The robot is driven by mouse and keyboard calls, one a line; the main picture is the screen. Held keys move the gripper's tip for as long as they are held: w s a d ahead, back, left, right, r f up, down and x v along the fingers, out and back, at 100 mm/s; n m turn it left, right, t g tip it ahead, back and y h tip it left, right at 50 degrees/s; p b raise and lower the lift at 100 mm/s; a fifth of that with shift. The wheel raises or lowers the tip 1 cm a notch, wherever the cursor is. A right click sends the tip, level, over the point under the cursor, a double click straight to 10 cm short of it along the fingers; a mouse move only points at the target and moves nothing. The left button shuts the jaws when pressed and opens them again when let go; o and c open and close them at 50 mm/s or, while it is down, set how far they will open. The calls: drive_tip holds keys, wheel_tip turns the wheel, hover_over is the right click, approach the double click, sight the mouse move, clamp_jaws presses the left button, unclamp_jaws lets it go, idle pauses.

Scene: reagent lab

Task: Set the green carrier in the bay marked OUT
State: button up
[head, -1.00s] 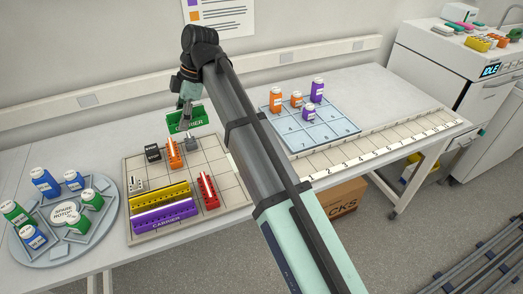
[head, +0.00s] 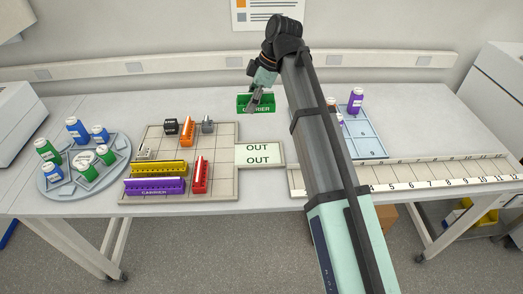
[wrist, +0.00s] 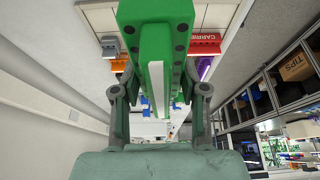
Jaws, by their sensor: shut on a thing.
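My gripper (head: 256,98) is shut on the green carrier (head: 268,102), a long open-topped block labelled CARRIER. The carrier is at the back of the bench, behind the OUT bay and a little right of the grid board's back corner. It looks level; how high it is above the bench is hard to tell. In the wrist view the carrier (wrist: 155,40) runs between the two fingers (wrist: 160,95). The bay marked OUT (head: 260,155) is a pale plate with two OUT labels at the grid board's right edge, and it is empty.
The grid board (head: 222,140) left of the bay holds yellow, purple, red, orange, black and grey pieces. A round rotor (head: 60,185) with bottles stands far left. A blue numbered tray (head: 372,148) with bottles and a numbered strip (head: 440,172) lie right, partly behind my arm.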

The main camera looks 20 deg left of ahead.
sight(249, 154)
wheel_tip(249, 154, down, 19)
drive_tip(key=p, duration=0.4)
drive_tip(key=shift+a+p, duration=0.15)
drive_tip(key=shift+p, duration=0.15)
drive_tip(key=shift+f, duration=0.15)
drive_tip(key=shift+f, duration=0.1)
drive_tip(key=o, duration=1.2)
drive_tip(key=shift+r, duration=0.3)
drive_tip(key=b+v, duration=0.3)
drive_tip(key=v, duration=0.8)
drive_tip(key=shift+r, duration=0.4)
